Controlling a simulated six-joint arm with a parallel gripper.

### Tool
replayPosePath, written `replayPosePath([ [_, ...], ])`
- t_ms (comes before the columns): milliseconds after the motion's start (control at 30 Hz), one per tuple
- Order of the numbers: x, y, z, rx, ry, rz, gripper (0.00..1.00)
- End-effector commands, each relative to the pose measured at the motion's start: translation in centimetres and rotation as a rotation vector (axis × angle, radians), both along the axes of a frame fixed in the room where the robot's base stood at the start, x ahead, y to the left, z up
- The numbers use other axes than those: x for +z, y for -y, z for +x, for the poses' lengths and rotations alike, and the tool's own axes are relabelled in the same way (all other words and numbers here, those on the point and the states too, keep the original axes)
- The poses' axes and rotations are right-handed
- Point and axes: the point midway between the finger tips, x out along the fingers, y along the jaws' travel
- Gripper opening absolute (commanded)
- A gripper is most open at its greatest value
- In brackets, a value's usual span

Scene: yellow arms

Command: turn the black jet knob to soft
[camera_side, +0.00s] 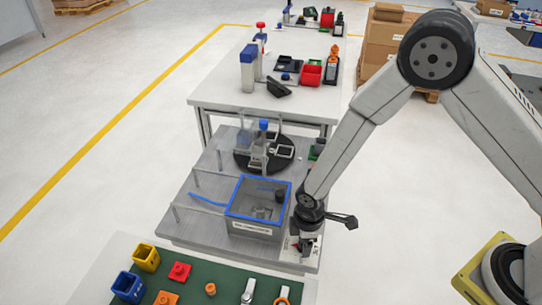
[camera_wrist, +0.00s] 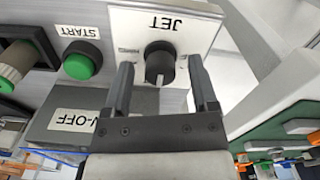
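The black jet knob (camera_wrist: 159,66) sits on a white plate (camera_wrist: 203,27) marked JET, which appears upside down in the wrist view. A pale mark on the knob points toward the bottom of that view. Small labels flank the knob but are too small to read, so I cannot tell which is soft. My gripper (camera_wrist: 161,72) is open, with one dark finger on each side of the knob and a visible gap on both sides. In the side view my gripper (camera_side: 304,243) points down at the panel's front right corner and hides the knob.
A green START button (camera_wrist: 82,61) and a V-OFF label (camera_wrist: 75,120) are beside the plate. A blue-rimmed clear box (camera_side: 258,205) stands just left of my gripper in the side view. A green mat (camera_side: 195,272) with colored parts lies in front.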

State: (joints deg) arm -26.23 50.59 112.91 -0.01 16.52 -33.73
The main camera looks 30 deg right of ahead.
Motion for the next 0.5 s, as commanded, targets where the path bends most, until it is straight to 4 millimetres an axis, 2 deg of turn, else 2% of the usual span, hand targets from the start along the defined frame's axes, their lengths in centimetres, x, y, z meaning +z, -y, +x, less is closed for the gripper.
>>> replayPosePath([
  [267,0.6,0.0,0.1,0.0,0.001,0.0,0.75],
  [500,2.5,0.0,0.0,0.0,0.002,0.001,0.75],
])
